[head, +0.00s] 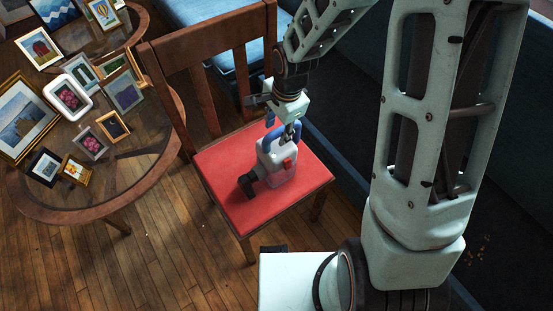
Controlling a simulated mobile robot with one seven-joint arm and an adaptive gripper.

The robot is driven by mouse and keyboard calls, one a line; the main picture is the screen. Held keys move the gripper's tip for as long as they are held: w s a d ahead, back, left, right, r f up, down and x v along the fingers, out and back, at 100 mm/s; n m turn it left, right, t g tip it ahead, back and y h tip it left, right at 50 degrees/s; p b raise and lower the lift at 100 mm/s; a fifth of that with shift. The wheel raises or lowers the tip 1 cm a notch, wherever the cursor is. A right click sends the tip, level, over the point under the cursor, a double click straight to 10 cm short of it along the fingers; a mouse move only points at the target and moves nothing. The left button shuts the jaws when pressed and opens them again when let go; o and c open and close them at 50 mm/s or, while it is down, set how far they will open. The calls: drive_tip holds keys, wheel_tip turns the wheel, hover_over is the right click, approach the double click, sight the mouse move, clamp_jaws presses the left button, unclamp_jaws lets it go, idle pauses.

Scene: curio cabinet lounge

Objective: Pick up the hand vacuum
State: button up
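The wooden chair's slatted back (209,62) rises just behind and left of my gripper. A round glass-topped table (135,172) with several framed pictures stands at the left. A blue cushioned seat (205,12) lies behind the chair. Wooden floor (165,260) is open at lower left.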

drive_tip(key=f, duration=0.2)
drive_tip(key=shift+w+a+f, duration=0.1)
drive_tip(key=shift+w+f, duration=0.15)
drive_tip(key=shift+f, duration=0.1)
clamp_jaws()
drive_tip(key=shift+w+r, duration=0.1)
